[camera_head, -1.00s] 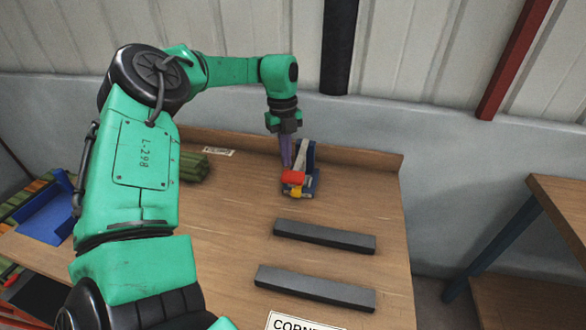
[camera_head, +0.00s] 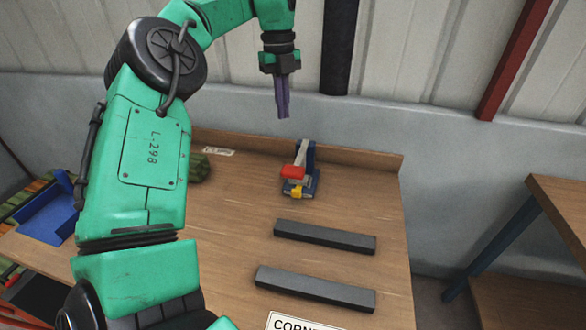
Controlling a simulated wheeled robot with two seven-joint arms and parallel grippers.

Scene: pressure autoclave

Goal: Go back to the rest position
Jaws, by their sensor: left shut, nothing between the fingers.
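My left gripper (camera_head: 283,112) has purple fingers that are shut with nothing between them. It points down and hangs in the air above the back edge of the wooden table (camera_head: 225,235). Below it on the table stands a small blue device (camera_head: 311,180) with a grey lever, a red part and a yellow part. The gripper is clear of this device. My green left arm fills the left side of the view. My right gripper does not show.
Two dark grey bars (camera_head: 325,237) (camera_head: 314,289) lie on the table in front of the device. A green bundle (camera_head: 199,168) sits partly behind my arm. A blue bin (camera_head: 45,215) is at the left. A second wooden table (camera_head: 562,195) stands at the right.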

